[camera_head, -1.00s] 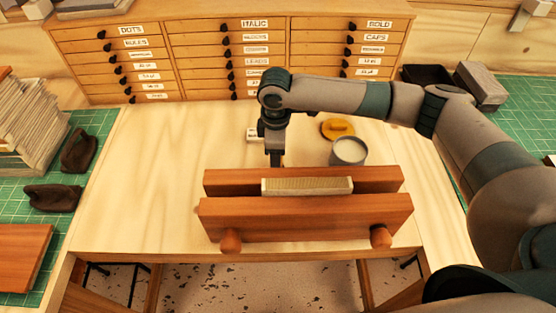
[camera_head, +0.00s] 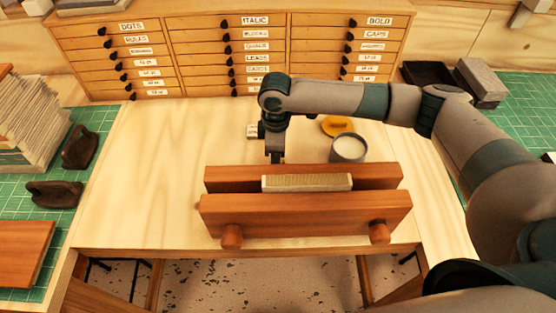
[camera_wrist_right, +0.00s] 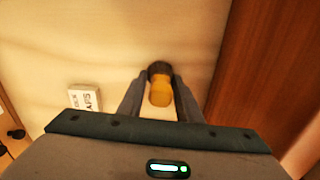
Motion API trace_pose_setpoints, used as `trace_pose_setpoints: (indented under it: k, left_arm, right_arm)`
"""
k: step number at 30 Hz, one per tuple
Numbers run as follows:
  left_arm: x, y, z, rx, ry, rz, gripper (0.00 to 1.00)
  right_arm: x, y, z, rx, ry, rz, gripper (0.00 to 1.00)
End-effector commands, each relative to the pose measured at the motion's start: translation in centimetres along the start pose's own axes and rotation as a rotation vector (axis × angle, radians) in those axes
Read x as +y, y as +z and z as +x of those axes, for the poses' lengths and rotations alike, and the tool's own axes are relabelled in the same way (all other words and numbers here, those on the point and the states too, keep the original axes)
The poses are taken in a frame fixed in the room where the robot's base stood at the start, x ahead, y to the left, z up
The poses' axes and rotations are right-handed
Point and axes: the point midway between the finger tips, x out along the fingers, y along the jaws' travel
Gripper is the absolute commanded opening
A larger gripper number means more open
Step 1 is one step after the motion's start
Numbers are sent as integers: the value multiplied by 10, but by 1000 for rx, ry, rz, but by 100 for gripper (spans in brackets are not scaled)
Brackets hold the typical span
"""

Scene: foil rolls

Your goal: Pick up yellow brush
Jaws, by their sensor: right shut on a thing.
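The yellow brush (camera_wrist_right: 160,92) shows in the right wrist view, with a yellow-orange body and a dark end. It sits between the two fingers of my right gripper (camera_wrist_right: 160,82), which is shut on it. In the head view my right gripper (camera_head: 274,157) points down just behind the wooden press. There the brush is hidden by the gripper and the press. My left gripper is in neither view.
The wooden press (camera_head: 305,216) holds a pale block (camera_head: 307,182) close in front of the gripper. A grey jar (camera_head: 348,148) and a yellow disc-like thing (camera_head: 336,125) stand to the right. A small label block (camera_wrist_right: 85,98) lies nearby. The table's left side is clear.

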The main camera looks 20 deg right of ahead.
Motion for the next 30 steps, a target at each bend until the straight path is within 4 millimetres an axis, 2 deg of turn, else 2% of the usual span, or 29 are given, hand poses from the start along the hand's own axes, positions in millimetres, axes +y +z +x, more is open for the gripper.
trace_pose_setpoints:
  k: [10,17,30]
  left_arm:
    - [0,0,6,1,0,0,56]
    - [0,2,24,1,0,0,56]
    - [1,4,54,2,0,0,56]
  right_arm:
    - [1,0,-7,1,2,1,9]
    - [1,-1,-35,3,3,-1,9]
    - [-14,79,-86,1,3,3,9]
